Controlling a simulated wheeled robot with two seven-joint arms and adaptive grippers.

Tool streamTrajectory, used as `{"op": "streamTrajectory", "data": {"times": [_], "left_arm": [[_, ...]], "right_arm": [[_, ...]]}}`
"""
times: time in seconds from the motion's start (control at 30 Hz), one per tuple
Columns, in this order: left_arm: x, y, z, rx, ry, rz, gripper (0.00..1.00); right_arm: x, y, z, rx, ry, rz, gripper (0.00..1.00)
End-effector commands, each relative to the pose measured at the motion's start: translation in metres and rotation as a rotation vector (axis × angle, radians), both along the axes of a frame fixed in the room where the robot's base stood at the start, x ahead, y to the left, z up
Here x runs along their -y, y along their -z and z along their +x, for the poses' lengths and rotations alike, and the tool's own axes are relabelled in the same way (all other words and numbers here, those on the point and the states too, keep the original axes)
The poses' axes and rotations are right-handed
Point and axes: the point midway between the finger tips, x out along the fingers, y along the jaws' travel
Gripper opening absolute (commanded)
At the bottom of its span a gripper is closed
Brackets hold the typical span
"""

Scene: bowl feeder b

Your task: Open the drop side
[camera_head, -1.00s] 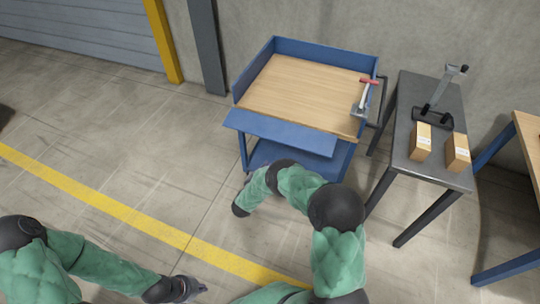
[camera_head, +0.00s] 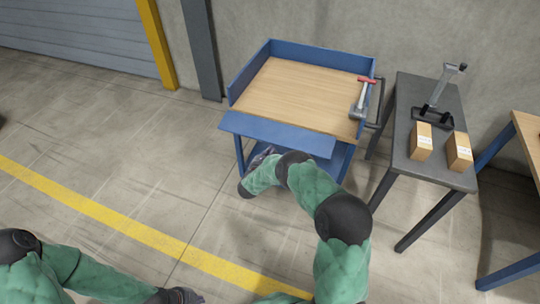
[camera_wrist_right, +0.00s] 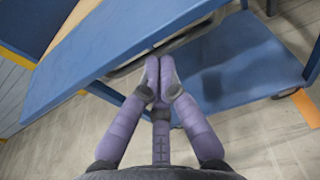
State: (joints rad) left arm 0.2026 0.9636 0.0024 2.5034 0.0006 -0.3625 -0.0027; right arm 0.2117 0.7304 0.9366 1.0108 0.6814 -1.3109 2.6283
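The drop side (camera_head: 276,133) is a flat blue panel along the front of the blue cart. In the head view it sits folded outward below the wooden deck (camera_head: 305,95). In the right wrist view the panel (camera_wrist_right: 120,45) slants across above my fingers. My right gripper (camera_head: 260,157) is under the panel's front edge, partly hidden by it. In the right wrist view its purple fingers (camera_wrist_right: 161,75) are together, tips close to the panel's lower edge; nothing shows between them. My left gripper (camera_head: 182,296) is low at the bottom edge, its fingers not clear.
A dark table (camera_head: 437,165) on the right holds two boxes (camera_head: 421,142) and a black-based device (camera_head: 432,112). The cart's lower shelf (camera_wrist_right: 245,65) is below the panel. Floor to the left is clear.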

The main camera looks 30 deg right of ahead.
Motion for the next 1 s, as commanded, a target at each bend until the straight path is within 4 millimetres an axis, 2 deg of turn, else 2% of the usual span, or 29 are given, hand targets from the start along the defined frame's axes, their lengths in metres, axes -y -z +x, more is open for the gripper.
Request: {"op": "streamTrajectory", "data": {"times": [0.47, 1.0], "left_arm": [[0.0, -0.001, 0.0, 0.0, 0.0, 0.0, 0.0], [0.0, -0.059, 0.0, 0.0, 0.0, 0.0, 0.0]], "right_arm": [[-0.001, -0.003, -0.001, -0.003, 0.0, 0.004, 0.0], [-0.003, -0.035, -0.002, -0.197, 0.001, 0.234, 0.0]]}}
